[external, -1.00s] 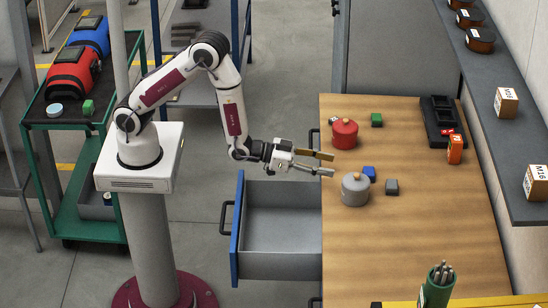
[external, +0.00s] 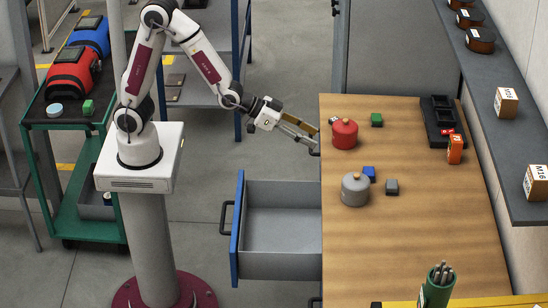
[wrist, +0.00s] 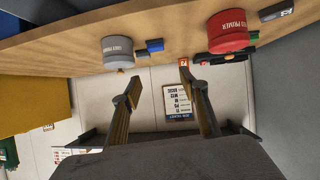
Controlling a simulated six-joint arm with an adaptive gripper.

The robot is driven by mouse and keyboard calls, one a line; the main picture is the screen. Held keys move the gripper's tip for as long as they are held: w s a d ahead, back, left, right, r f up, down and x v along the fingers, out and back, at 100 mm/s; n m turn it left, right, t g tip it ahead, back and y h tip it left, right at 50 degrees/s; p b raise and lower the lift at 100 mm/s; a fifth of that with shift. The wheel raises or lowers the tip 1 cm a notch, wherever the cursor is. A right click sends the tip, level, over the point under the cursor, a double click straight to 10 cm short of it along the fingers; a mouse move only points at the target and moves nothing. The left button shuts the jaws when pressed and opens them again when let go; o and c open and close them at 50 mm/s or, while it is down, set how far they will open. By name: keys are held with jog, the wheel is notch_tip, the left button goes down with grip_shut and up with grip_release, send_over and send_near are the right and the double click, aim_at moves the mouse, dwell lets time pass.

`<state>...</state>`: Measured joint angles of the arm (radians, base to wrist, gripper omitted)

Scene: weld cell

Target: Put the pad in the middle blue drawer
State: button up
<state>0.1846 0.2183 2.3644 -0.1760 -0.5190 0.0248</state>
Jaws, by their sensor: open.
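The blue-fronted drawer (external: 237,230) stands pulled open at the left side of the wooden table in the external view. Its grey inside looks empty. I cannot tell which thing is the pad; small green (external: 376,120), blue (external: 369,172) and grey (external: 391,187) blocks lie on the table, and a pale blue disc (external: 55,110) and a green block (external: 88,107) lie on the cart. My gripper (external: 311,139) is open and empty by the table's left edge, left of the red tin. Its spread fingers show in the wrist view (wrist: 160,78).
A red tin (external: 344,134) and a grey tin (external: 355,189) stand on the table (external: 430,240). A black tray (external: 440,118) and an orange box (external: 455,149) are at the back right. A green cup with rods (external: 437,288) stands at the front. The table's middle right is clear.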

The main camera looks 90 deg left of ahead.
jog(key=s+a+r+g, duration=0.2)
jog(key=s, duration=0.9)
jog(key=s+a+r+g, duration=0.2)
jog(key=s+a+r, duration=0.1)
jog(key=s, duration=0.8)
jog(key=s+a+r+g+y, duration=0.1)
jog(key=s+a+r+g, duration=0.1)
jog(key=s, duration=0.9)
jog(key=shift+s+a+r+g, duration=0.15)
jog(key=shift+s+a+g, duration=0.25)
jog(key=shift+a, duration=0.15)
jog(key=shift+o, duration=0.3)
